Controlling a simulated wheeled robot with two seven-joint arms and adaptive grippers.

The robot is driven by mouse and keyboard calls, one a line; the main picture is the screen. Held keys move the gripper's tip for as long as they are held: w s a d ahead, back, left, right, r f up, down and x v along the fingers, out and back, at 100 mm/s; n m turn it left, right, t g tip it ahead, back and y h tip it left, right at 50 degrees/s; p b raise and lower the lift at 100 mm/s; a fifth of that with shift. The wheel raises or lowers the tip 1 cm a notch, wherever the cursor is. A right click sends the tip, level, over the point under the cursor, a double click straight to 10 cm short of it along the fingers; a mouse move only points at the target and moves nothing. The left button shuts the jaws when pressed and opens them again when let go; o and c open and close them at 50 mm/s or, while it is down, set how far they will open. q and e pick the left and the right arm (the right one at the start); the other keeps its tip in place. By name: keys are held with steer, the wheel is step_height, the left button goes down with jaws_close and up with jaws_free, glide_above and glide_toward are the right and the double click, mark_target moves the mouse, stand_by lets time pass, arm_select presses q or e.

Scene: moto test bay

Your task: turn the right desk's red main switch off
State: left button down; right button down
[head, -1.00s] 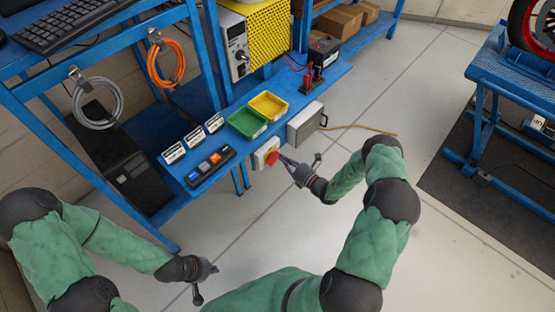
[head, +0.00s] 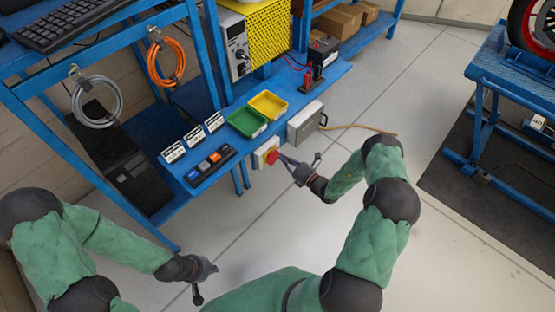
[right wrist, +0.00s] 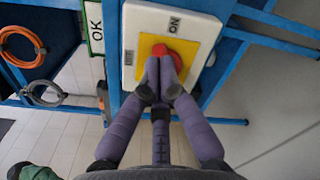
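The red main switch (right wrist: 175,52) is a knob on a yellow plate (right wrist: 146,44) on a white box (right wrist: 196,22) with an "ON" label above. In the head view the red switch (head: 272,157) is at the front edge of the blue desk. My right gripper (right wrist: 162,72) has its fingertips close together at the knob and appears shut on it. They hide its lower part. My right gripper also shows in the head view (head: 285,161), reaching in from the right. My left gripper (head: 207,269) hangs over the floor at lower left; its opening is unclear.
A grey box (head: 304,123) with a cable sits beside the switch box. Green (head: 247,122) and yellow (head: 268,105) trays, a button panel (head: 210,167) and OK-type labels are on the desk. A blue lift bench (head: 490,80) stands at right. Floor between is clear.

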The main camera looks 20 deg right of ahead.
steer(key=r, duration=0.1)
steer(key=w, duration=0.1)
steer(key=w+r+n, duration=0.1)
steer(key=shift+a+r+y, duration=0.3)
steer(key=shift+r+y, duration=0.05)
steer(key=shift+y, duration=0.05)
steer(key=shift+s+d+f, duration=0.1)
steer(key=shift+s+d, duration=0.1)
steer(key=shift+s, duration=0.2)
arm_select(q)
steer(key=shift+w+a+r+p, duration=0.2)
steer(key=shift+a+r+p, duration=0.1)
steer(key=shift+r+p, duration=0.35)
arm_select(e)
steer(key=a+v, duration=0.1)
steer(key=v, duration=0.5)
steer(key=shift+s+f, duration=0.4)
steer(key=shift+f, duration=0.05)
arm_select(q)
steer(key=shift+f, duration=0.1)
arm_select(e)
steer(key=shift+d, duration=0.1)
